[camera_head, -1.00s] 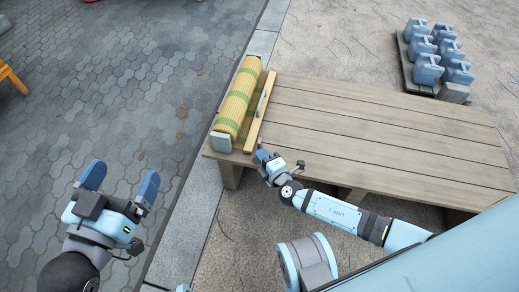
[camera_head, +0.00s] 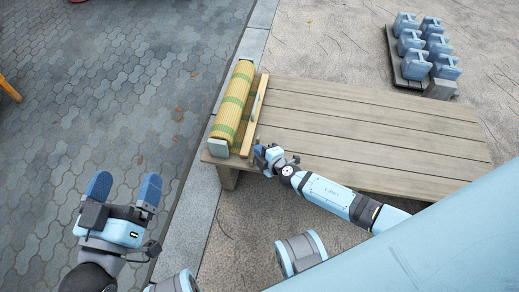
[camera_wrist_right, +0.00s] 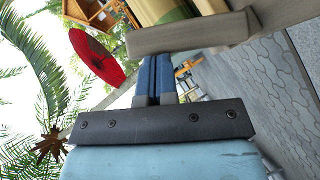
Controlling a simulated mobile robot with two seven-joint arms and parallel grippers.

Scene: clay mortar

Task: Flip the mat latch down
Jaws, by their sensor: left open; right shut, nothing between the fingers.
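A rolled yellow mat with green bands (camera_head: 234,100) lies along the left end of the wooden bench, between grey end plates. A thin wooden bar (camera_head: 254,116), apparently the latch, runs along its right side. My right gripper (camera_head: 257,153) is shut and empty at the bar's near end. In the right wrist view, its blue fingers (camera_wrist_right: 154,78) are together, and their tips meet the edge of a grey-brown wooden bar (camera_wrist_right: 190,35) in the picture; contact cannot be told. The mat (camera_wrist_right: 158,10) shows behind that bar. My left gripper (camera_head: 125,188) is open and empty over the paving.
The bench top (camera_head: 360,135) is clear to the right of the mat. Several blue-grey weights (camera_head: 412,45) stand on a dark base at the upper right. A red object (camera_wrist_right: 95,57) shows in the wrist view. Paving left of the bench is free.

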